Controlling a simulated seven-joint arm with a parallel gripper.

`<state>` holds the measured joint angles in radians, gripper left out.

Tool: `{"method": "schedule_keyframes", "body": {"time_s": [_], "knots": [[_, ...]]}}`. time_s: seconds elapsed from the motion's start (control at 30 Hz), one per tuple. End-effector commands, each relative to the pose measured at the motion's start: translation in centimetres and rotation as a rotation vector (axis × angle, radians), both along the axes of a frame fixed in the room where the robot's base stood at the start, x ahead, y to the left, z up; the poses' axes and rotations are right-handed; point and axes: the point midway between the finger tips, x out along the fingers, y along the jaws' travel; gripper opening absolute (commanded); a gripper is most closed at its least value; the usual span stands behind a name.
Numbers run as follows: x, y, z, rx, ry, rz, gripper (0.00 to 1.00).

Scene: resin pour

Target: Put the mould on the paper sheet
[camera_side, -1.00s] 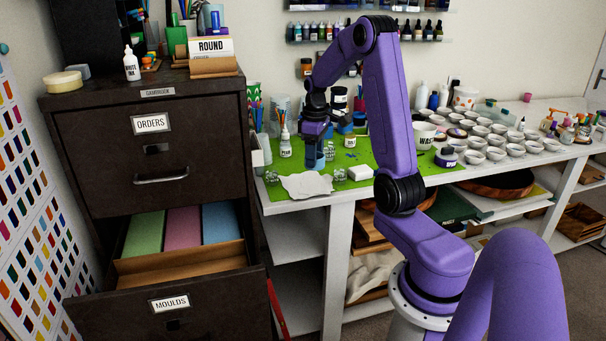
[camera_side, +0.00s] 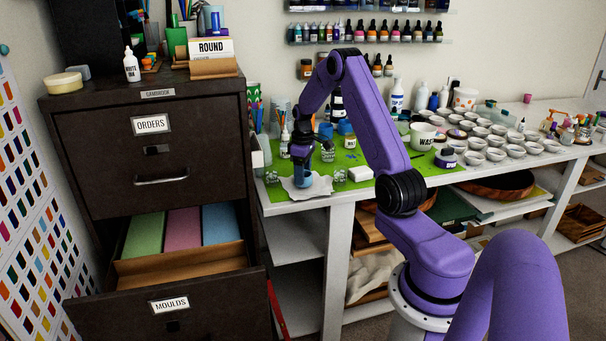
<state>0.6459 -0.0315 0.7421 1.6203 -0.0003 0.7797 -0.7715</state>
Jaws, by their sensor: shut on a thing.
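The white paper sheet (camera_side: 321,188) lies on the green mat near the front left edge of the bench. My gripper (camera_side: 302,174) points down over the sheet and is shut on a small blue piece, which I take to be the mould (camera_side: 304,182). The mould is over the middle of the sheet. I cannot tell whether it touches the paper or hangs just above it. The fingers hide part of the mould.
Clear small pieces stand on the green mat (camera_side: 400,163) beside the sheet, with a white block (camera_side: 360,174) to the right. Small bottles and jars are behind. Several white cups (camera_side: 495,155) fill the right. The cabinet's MOULDS drawer (camera_side: 180,258) is open at left.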

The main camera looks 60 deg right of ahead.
Motion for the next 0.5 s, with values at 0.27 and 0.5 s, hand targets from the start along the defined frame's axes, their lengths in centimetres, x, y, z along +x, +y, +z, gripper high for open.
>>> {"method": "schedule_keyframes", "body": {"time_s": [0.27,0.5], "knots": [[-0.01,0.01,-0.53,-0.001,-0.001,0.0,0.3],[0.0,0.0,-0.83,-0.001,-0.001,0.0,0.83]]}}
